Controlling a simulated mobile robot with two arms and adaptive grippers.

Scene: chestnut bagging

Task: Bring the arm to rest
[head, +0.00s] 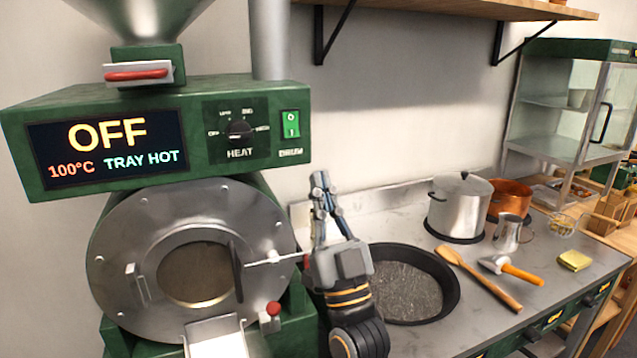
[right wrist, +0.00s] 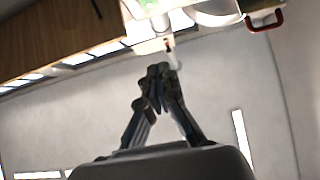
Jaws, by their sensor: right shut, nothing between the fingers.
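My right gripper (head: 322,182) points up in front of the roaster (head: 200,120), to the right of its round door (head: 110,230). Its fingers are closed together with nothing between them, and it also shows in the right wrist view (right wrist: 158,75). The roaster's display (head: 108,147) reads OFF, 100°C and TRAY HOT. My left gripper is in neither view.
A dark round pan (head: 452,290) sits on the steel counter (head: 400,222), partly behind my right arm. A lidded pot (head: 460,207), a copper pot (head: 512,195), a metal jug (head: 507,232), a wooden spoon (head: 480,278) and a scraper (head: 520,271) stand or lie farther right. A shelf (head: 450,8) hangs above.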

